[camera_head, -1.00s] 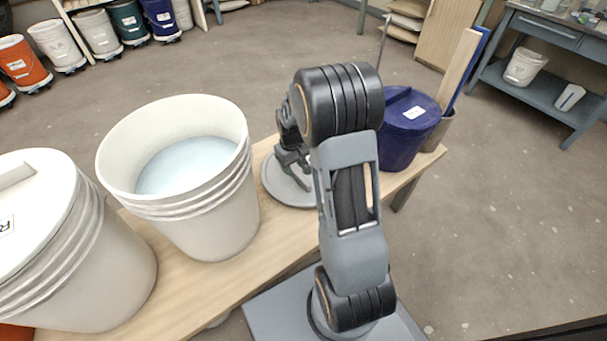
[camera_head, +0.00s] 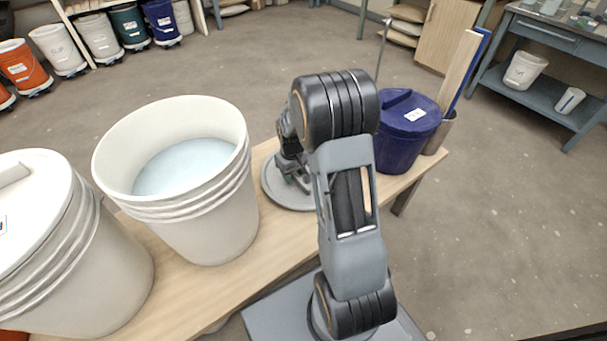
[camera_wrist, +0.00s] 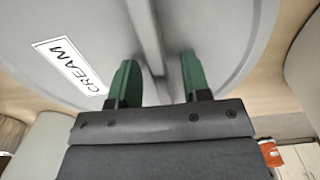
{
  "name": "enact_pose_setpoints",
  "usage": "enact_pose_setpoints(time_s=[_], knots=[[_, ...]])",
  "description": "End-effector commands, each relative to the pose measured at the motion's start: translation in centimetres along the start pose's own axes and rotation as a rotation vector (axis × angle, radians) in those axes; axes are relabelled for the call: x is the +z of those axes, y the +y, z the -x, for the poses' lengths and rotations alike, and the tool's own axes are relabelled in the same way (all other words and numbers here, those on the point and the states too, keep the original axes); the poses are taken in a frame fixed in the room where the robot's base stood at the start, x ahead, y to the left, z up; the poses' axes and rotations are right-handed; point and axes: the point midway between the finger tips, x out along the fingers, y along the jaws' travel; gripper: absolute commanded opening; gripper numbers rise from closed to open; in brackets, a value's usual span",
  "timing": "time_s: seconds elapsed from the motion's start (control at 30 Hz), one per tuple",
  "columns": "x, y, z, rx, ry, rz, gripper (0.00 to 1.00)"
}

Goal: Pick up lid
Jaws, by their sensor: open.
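A grey round lid (camera_head: 278,195) lies on the wooden bench between the open white bucket and the blue bucket. In the wrist view the lid (camera_wrist: 225,35) fills much of the picture, with a white label reading CREAM and a raised straight handle bar (camera_wrist: 146,30). My gripper (camera_wrist: 160,75) is open, its two green fingertips one on each side of the handle bar. Whether the fingers touch it cannot be told. In the head view my gripper (camera_head: 297,177) is low over the lid, partly hidden by my arm.
An open white bucket (camera_head: 205,225) with pale liquid stands left of the lid, and a lidded white bucket (camera_head: 95,290) further left. A lidded blue bucket (camera_head: 400,150) stands right of the lid, beside a container (camera_head: 440,135) holding boards. The bare bench (camera_head: 262,240) shows in front.

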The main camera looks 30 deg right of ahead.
Motion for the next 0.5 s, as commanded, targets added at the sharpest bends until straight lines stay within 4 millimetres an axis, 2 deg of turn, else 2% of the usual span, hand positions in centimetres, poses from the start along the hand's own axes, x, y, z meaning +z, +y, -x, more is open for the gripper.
enact_pose_setpoints(time_s=[0.27, 0.5], knots=[[0.01, -0.01, -0.06, 0.0, 0.0, 0.0, 0.44], [0.01, -0.01, -0.06, 0.0, 0.0, 0.0, 0.22]])
